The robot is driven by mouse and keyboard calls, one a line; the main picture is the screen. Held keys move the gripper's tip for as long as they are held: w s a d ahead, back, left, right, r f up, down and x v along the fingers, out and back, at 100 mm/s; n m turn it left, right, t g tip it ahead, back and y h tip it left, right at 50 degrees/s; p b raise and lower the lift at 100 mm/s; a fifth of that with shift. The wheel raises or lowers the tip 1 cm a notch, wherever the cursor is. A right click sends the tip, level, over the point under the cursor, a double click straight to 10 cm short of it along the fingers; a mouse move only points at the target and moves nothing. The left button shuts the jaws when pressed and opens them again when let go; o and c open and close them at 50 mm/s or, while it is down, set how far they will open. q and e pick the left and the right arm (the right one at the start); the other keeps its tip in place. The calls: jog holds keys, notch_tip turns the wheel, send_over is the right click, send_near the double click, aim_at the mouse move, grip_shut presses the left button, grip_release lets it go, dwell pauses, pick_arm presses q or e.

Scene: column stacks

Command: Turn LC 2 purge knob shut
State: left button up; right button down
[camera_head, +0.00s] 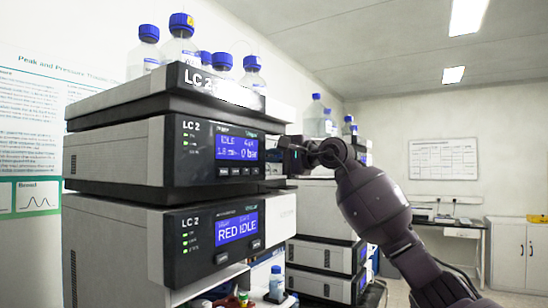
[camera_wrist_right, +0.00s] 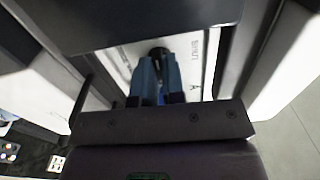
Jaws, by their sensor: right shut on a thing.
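The LC 2 stack (camera_head: 170,150) stands at the left in the head view, with its pump display reading IDLE and 0 bar. The purge knob (camera_wrist_right: 158,51) is a small dark round piece on a pale panel in the right wrist view. My right gripper (camera_wrist_right: 158,62) is shut on it with its two blue fingers, which hide most of it. In the head view the right gripper (camera_head: 285,155) is at the right side of the pump module, and the knob cannot be made out there. I cannot tell the knob's angle. My left gripper is not in view.
Blue-capped bottles (camera_head: 180,47) stand on top of the stack. A second stack (camera_head: 325,255) is behind my right arm. A bottle (camera_head: 276,283) and small items sit low. Open floor lies at the right.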

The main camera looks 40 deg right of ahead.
jog(key=shift+m, duration=0.3)
pick_arm(q)
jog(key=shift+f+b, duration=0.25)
jog(key=shift+b, duration=0.05)
pick_arm(e)
jog(key=m, duration=0.3)
jog(key=shift+f+m, duration=0.1)
jog(key=shift+m, duration=0.2)
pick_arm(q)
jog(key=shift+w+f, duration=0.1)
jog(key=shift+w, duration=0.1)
pick_arm(e)
jog(key=m, duration=0.4)
jog(key=shift+m, duration=0.3)
pick_arm(q)
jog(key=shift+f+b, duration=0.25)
jog(key=shift+b, duration=0.2)
pick_arm(e)
jog(key=m, duration=0.5)
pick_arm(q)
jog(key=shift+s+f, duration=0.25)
pick_arm(e)
jog(key=shift+m, duration=1.9)
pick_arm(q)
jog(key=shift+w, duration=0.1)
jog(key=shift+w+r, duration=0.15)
pick_arm(e)
jog(key=c, duration=1.2)
grip_release()
jog(key=shift+s, duration=0.1)
